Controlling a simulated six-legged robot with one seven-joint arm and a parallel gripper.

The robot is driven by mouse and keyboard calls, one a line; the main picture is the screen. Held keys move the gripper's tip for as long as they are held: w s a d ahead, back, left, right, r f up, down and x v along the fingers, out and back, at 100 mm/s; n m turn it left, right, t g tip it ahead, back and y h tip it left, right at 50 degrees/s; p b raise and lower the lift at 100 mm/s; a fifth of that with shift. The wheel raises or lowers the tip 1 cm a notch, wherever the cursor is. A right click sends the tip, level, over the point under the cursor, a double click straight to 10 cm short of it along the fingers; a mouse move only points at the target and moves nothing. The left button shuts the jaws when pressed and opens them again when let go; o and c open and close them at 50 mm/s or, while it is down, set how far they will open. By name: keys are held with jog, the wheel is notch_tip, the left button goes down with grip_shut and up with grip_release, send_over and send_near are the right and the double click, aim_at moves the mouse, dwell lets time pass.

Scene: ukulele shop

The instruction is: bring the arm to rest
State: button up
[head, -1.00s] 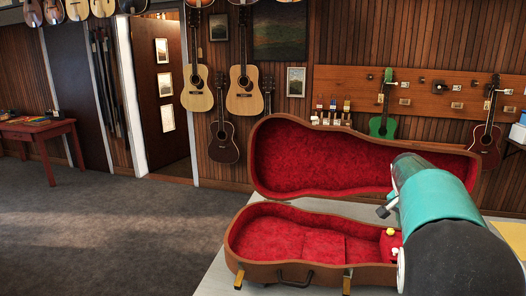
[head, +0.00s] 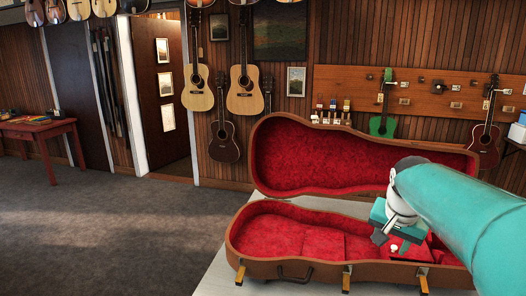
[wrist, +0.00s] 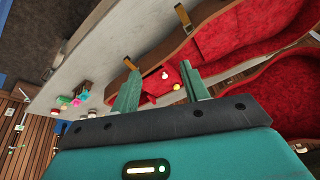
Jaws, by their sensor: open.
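My gripper (head: 390,238) is above the right end of the open instrument case (head: 300,268) in the head view. The wrist view shows the two green fingers (wrist: 160,85) spread apart with nothing held between them. The case has a brown shell, a red plush lining and a raised lid (head: 345,160). Its base looks empty apart from the small red compartment. A white knob (head: 393,249) sits on that compartment; in the wrist view a yellow knob (wrist: 177,86) shows beside it. My teal arm hides part of the case's right end.
The case lies on a pale bench (head: 212,280). The wrist view shows small coloured items (wrist: 78,98) on the bench beside the case. Guitars (head: 246,90) hang on the wood wall behind. A red table (head: 40,132) stands far left, with open grey floor before it.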

jog(key=s+a+f+n, duration=0.2)
jog(key=s+a, duration=0.4)
jog(key=s, duration=0.4)
jog(key=s+a+f+n+t+y, duration=0.1)
jog(key=s+a+f+n, duration=0.1)
jog(key=s+a+n, duration=0.3)
jog(key=s+a, duration=0.2)
jog(key=s, duration=0.2)
jog(key=shift+s+f+t+y, duration=0.3)
jog(key=shift+s, duration=0.1)
jog(key=shift+a, duration=0.1)
